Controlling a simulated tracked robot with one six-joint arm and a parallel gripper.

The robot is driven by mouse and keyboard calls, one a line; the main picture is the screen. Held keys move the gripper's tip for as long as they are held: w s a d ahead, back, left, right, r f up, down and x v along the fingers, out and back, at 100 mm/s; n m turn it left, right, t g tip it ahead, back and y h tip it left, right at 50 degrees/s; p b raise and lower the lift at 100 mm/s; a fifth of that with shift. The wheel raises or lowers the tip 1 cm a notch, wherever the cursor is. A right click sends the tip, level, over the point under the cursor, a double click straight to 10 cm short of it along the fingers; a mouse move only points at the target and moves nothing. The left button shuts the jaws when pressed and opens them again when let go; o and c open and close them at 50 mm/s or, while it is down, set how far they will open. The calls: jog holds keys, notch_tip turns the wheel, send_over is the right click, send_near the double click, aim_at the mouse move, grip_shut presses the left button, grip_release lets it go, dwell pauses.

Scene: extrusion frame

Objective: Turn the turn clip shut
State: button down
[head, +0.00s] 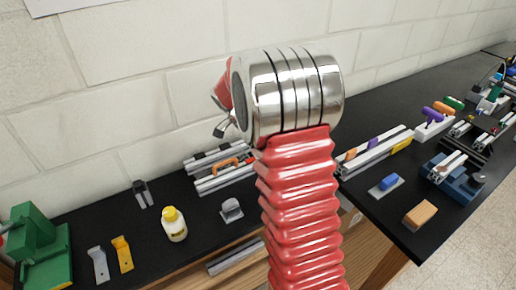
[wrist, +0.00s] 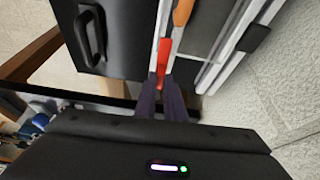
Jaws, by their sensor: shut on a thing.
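The red turn clip (wrist: 162,56) lies along a light metal extrusion rail (wrist: 149,48) in the wrist view. My gripper (wrist: 160,82) has its two dark fingers closed on the near end of the clip. An orange piece (wrist: 182,12) sits on the rails beyond the clip. In the head view the extrusion frame (head: 213,183) with an orange handle (head: 232,163) stands on the black bench, left of my arm. My arm hides its right part, and the clip and fingertips cannot be made out clearly there.
Another rail assembly (head: 376,150) and a blue fixture (head: 452,176) stand right. The block wall is close behind the frame.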

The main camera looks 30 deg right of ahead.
jog(key=shift+a+m, duration=0.15)
jog(key=shift+m, duration=0.15)
jog(key=shift+w, duration=0.1)
jog(key=c, duration=1.8)
grip_release()
jog(key=shift+c, duration=0.2)
jog(key=v, duration=1.3)
jog(key=shift+w+r, duration=0.15)
jog(key=shift+r, duration=0.1)
jog(key=shift+a, duration=0.1)
